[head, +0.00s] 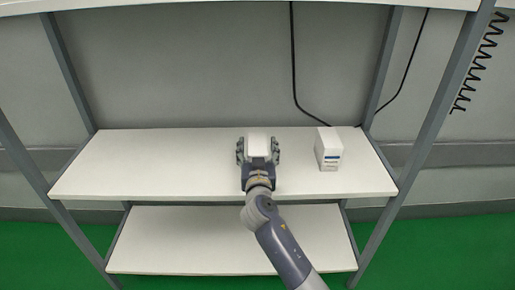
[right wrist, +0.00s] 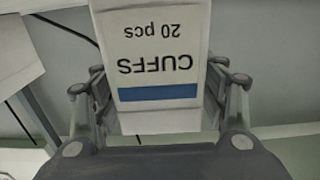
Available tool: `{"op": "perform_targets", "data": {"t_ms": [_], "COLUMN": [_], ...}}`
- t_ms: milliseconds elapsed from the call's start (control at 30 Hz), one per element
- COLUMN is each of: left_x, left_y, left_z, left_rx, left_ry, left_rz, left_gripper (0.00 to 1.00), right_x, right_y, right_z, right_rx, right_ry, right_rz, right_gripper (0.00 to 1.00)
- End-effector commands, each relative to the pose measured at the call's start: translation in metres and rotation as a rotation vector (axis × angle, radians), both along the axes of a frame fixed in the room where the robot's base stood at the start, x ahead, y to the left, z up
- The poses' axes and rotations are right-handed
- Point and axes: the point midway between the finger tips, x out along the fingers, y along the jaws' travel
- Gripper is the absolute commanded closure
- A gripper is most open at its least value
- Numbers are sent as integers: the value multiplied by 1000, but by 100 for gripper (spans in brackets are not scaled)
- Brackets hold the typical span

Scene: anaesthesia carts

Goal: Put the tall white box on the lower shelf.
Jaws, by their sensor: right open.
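A white box (head: 257,142) stands at the middle of the upper shelf (head: 150,165), between the fingers of my right gripper (head: 258,151). The fingers are open, one on each side of it. In the right wrist view this box (right wrist: 155,50) shows a label, "CUFFS 20 pcs", upside down, with a blue band. A second white box (head: 328,148) with a blue band stands upright on the same shelf, to the right of the gripper. I cannot tell surely which box is taller. The lower shelf (head: 190,240) is below and looks empty. My left gripper is not in view.
Grey posts (head: 425,145) frame the shelves at both sides. A board (head: 200,4) crosses the top. Black cables (head: 294,60) hang behind the upper shelf. The left part of the upper shelf is bare. My right arm passes in front of the lower shelf.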

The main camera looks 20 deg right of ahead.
Motion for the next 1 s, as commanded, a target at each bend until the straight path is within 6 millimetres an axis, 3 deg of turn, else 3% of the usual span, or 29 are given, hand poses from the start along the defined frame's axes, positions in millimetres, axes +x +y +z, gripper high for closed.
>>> {"op": "perform_targets", "data": {"t_ms": [167,400,600,900,1000], "left_x": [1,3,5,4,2], "left_y": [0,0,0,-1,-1], "left_z": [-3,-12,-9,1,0], "left_rx": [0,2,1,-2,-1], "left_ry": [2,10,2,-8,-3], "left_rz": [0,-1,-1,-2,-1], "left_gripper": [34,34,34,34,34], "right_x": [-20,-70,-101,-116,-121], "right_y": [7,21,30,33,26], "right_z": [0,0,0,1,-9], "right_rx": [3,3,2,1,4], "right_ry": [2,1,2,0,34], "right_rz": [2,1,1,-1,-13], "right_gripper": [34,34,34,34,34]}}
